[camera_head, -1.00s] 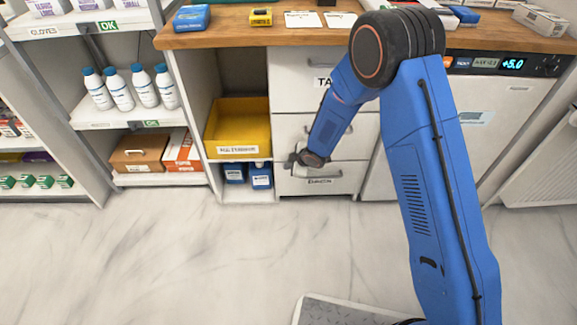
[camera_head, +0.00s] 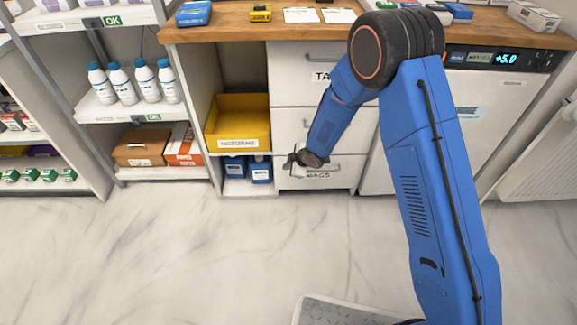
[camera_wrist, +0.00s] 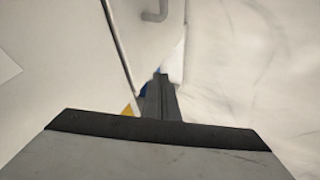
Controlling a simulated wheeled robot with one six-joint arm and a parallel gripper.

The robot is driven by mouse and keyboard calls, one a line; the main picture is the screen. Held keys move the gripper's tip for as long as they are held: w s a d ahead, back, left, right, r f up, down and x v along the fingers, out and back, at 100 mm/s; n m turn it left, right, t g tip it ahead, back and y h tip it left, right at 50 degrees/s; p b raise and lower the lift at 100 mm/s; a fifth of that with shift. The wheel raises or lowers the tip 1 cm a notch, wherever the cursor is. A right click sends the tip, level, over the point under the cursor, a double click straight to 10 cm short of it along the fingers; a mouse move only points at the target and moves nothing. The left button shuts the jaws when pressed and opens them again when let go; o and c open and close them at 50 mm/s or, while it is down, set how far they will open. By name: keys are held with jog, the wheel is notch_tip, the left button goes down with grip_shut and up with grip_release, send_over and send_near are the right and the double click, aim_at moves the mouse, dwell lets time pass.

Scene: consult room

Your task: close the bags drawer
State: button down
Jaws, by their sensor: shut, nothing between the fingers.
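The bags drawer (camera_head: 340,180) is the bottom one in the white drawer stack, with its label below a grey handle. Its front looks flush, or nearly so, with the drawer above; a small gap cannot be ruled out. In the wrist view its front (camera_wrist: 150,42) and handle show at the top, beside a dark seam. My gripper (camera_head: 293,160) is shut and empty at the upper left corner of this drawer. In the wrist view the closed fingers (camera_wrist: 160,95) point along the drawer front. Whether they touch it cannot be told.
Shelves with white bottles (camera_head: 120,85) stand further left. A white radiator (camera_head: 545,130) is at the right. The marble floor in front is clear.

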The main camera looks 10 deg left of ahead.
jog(key=v, duration=1)
jog(key=shift+s, duration=0.2)
jog(key=w+d+r+m+t+h, duration=0.3)
jog(key=d+r+m, duration=0.4)
jog(key=d+r, duration=1.25)
jog(key=s+d+r+m+h, duration=0.1)
jog(key=s+d+r+m, duration=0.1)
jog(key=s+d+r, duration=0.4)
jog(key=s+d+r+m+h, duration=0.2)
jog(key=s+d+m, duration=0.1)
jog(key=d, duration=0.6)
jog(key=s+d+r+m, duration=0.2)
jog(key=s+d, duration=0.1)
jog(key=s, duration=0.6)
jog(key=s+d+r+m+g, duration=0.1)
jog(key=s+d+m, duration=0.2)
jog(key=s, duration=0.6)
jog(key=s+d+r+m+g, duration=0.1)
jog(key=s+d+r+m, duration=0.1)
jog(key=s, duration=0.7)
jog(key=shift+s+d+r+m, duration=0.3)
jog(key=shift+d+m, duration=0.2)
jog(key=shift+d, duration=0.5)
